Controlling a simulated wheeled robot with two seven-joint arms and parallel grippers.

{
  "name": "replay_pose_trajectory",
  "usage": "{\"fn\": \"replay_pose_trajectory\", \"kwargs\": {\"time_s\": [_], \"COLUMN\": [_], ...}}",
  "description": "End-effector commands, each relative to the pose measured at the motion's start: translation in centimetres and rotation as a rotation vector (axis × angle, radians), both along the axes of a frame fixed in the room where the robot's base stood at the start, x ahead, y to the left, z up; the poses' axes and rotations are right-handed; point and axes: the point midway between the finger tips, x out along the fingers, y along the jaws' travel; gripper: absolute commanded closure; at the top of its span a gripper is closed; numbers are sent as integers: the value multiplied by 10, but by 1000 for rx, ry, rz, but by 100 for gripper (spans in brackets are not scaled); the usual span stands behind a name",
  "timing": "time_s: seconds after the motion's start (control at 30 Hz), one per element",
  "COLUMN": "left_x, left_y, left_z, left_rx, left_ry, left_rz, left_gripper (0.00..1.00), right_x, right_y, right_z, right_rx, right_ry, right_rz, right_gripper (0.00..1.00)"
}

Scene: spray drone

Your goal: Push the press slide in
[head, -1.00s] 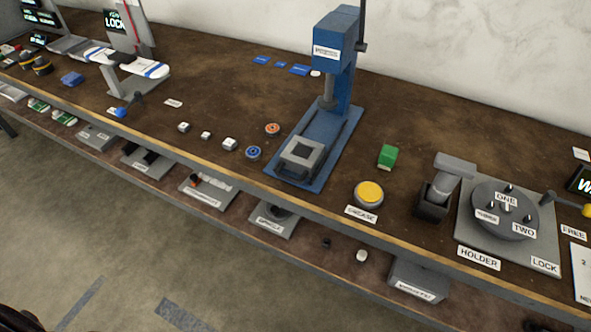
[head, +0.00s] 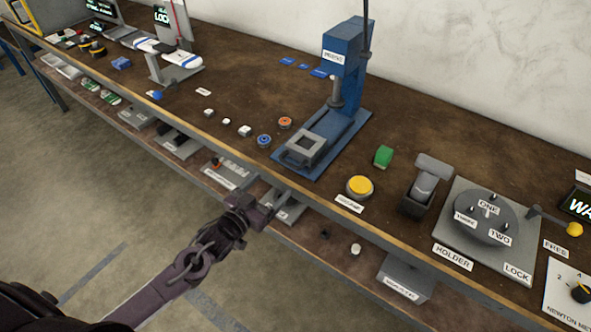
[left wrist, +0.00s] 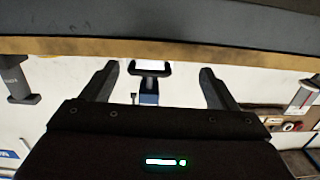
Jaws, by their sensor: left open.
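The blue press (head: 343,75) stands on the bench on a long blue base. Its slide (head: 316,137), a grey square block with an opening and a handle on its near side, sits at the front end of the base, out from under the ram (head: 336,92). My left gripper (head: 274,206) is open and empty, in front of the bench edge and short of the slide. In the left wrist view, its fingers (left wrist: 158,88) are spread, with the slide handle (left wrist: 150,68) and part of the press seen between them beyond the bench edge. My right gripper is not in view.
The bench front edge (head: 240,152) lies between my gripper and the slide. Blue and orange round parts (head: 264,140) and small white blocks sit left of the press. A yellow button (head: 359,187) and green block (head: 383,156) sit right. A lower shelf holds trays.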

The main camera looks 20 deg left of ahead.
Motion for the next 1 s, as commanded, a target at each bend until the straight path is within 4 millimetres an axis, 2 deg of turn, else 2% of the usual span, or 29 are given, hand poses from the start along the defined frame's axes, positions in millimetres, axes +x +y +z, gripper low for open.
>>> {"fn": "replay_pose_trajectory", "kwargs": {"time_s": [0.03, 0.07, 0.2, 0.4, 0.6, 0.8, 1.0], "left_x": [1, 1, 8, 37, 63, 74, 75], "left_y": [-5, -8, -13, -23, -33, -38, -38], "left_z": [17, 24, 35, 35, 34, 33, 32], "left_rx": [-13, -18, -30, -30, -29, -29, -27], "left_ry": [-28, -41, -63, -63, -61, -59, -58], "left_rz": [-18, -25, -35, -32, -33, -34, -34], "left_gripper": [19, 19, 19, 19, 19, 19, 19], "right_x": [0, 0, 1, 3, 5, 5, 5], "right_y": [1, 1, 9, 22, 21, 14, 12], "right_z": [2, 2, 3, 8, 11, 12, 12], "right_rx": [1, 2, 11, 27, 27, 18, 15], "right_ry": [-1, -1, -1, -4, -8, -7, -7], "right_rz": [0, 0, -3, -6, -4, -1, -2], "right_gripper": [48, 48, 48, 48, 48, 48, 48]}}
